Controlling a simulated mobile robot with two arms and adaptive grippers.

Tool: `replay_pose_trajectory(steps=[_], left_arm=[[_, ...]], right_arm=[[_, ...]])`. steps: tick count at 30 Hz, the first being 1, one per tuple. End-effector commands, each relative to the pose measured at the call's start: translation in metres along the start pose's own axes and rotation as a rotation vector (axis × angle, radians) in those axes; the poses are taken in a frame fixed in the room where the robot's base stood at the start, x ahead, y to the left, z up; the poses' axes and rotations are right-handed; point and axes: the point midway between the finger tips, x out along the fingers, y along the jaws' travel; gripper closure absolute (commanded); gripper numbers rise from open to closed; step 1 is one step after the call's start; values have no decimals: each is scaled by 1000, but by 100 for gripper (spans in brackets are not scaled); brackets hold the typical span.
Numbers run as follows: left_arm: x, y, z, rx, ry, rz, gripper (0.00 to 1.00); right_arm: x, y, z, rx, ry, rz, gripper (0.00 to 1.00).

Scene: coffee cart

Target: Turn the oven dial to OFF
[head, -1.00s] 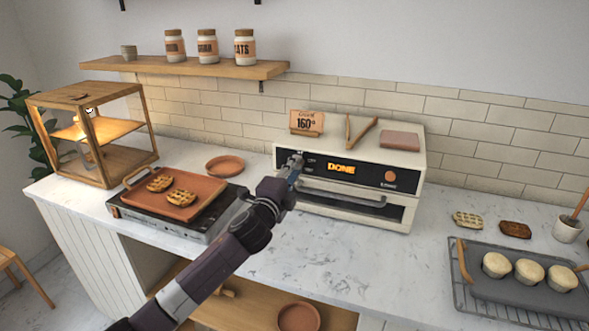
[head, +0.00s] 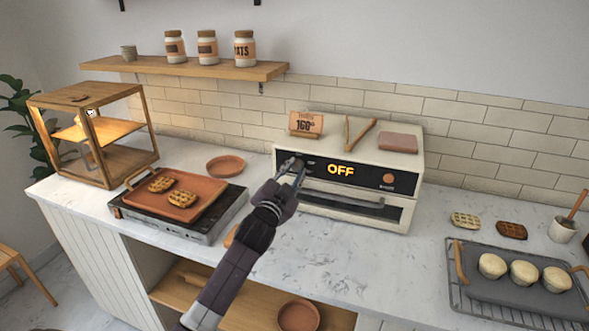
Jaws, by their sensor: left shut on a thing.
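The white oven (head: 350,220) stands on the counter against the tiled wall. Its black front panel shows OFF in lit orange letters on the display (head: 341,170). My left gripper (head: 292,167) is at the left end of the panel, shut on the oven dial, which the fingers mostly hide. A round orange-brown button (head: 388,179) is on the panel's right side. The oven door with its bar handle (head: 345,200) is below the panel. My right gripper is not in view.
A sign reading 160° (head: 306,124), tongs (head: 358,133) and a pinkish block (head: 398,143) lie on the oven. A tray with waffles (head: 150,208) is at left. Counter between is clear.

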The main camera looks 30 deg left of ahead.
Motion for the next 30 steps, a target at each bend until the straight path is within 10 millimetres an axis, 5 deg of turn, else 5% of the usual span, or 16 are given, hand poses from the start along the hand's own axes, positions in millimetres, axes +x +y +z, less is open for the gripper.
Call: replay_pose_trajectory(steps=[24,25,30], left_arm=[[0,4,4,-125,-13,5,100],[0,4,4,-125,-13,5,76],[0,3,2,-124,-10,3,60]], right_arm=[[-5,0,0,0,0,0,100],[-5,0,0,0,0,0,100],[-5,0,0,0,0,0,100]])
